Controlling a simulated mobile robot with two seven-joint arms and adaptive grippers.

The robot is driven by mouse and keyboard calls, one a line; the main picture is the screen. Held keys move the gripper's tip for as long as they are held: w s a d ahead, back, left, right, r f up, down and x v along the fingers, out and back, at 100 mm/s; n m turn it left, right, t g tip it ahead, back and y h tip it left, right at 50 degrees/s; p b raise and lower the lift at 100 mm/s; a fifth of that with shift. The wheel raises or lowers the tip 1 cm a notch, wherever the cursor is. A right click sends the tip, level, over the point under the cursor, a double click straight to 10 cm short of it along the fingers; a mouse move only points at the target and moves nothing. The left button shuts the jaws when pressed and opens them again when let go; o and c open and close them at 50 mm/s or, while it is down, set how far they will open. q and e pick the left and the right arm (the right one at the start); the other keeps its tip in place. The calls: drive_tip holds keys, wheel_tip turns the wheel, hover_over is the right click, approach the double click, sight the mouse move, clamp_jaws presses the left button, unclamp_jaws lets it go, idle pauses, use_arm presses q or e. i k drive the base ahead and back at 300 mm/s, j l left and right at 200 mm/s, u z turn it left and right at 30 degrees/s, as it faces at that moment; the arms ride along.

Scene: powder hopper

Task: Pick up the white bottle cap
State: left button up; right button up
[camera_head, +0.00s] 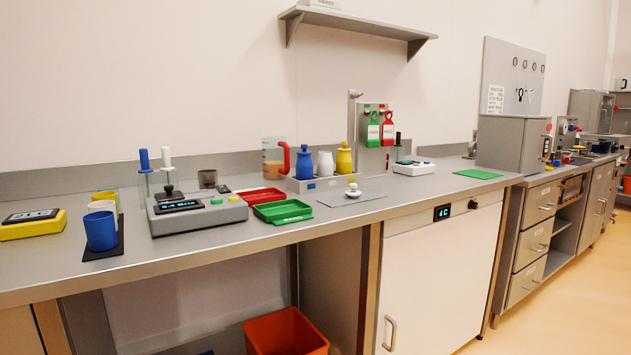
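The white bottle cap (353,190) sits on a thin grey mat (340,199) near the front of the steel counter. It is small, with a round knob on top. Behind it, a grey rack (318,184) holds a blue bottle (305,164), a white bottle (325,166) and a yellow bottle (344,160). The blue and yellow bottles have knobbed tops; the white one shows no such knob. Neither of my grippers is in view.
Red (258,196) and green (283,211) trays lie left of the mat, beside a grey instrument (196,213). A white device (413,168) stands behind right. The counter right of the mat is clear. An orange bin (285,335) sits below.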

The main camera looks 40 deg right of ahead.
sight(353, 193)
drive_tip(key=z, duration=1.25)
